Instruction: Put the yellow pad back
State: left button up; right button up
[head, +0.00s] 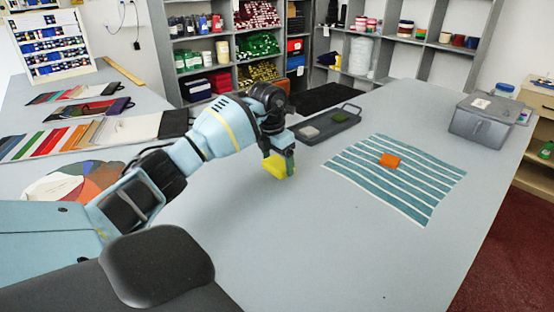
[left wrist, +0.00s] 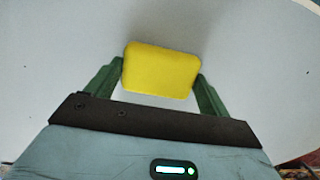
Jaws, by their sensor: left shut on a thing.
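The yellow pad (head: 275,167) is held in my left gripper (head: 278,163), above the grey counter in the head view. In the left wrist view the yellow pad (left wrist: 161,70) sits between the two green fingers of the left gripper (left wrist: 160,82), which touch its sides. A dark tray (head: 327,126) with a handle lies beyond the gripper, to the right. It holds a light grey pad (head: 308,131) and a dark green pad (head: 339,115). An orange pad (head: 389,160) lies on a teal-and-white striped cloth (head: 425,199). My right gripper is not in view.
A grey lidded box (head: 482,121) stands at the right of the counter (head: 330,240). A black mat (head: 322,98) lies behind the tray. Fabric swatch cards (head: 90,135) lie at the left. The counter's front middle is clear.

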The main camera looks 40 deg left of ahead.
aim_at(272, 165)
pick_arm(q)
jog(key=shift+f, duration=0.2)
jog(key=o, duration=0.8)
jog(key=r, duration=0.4)
jog(key=s+r, duration=0.1)
jog(key=r, duration=0.7)
jog(key=shift+s+r, duration=0.15)
jog(key=shift+s, duration=0.25)
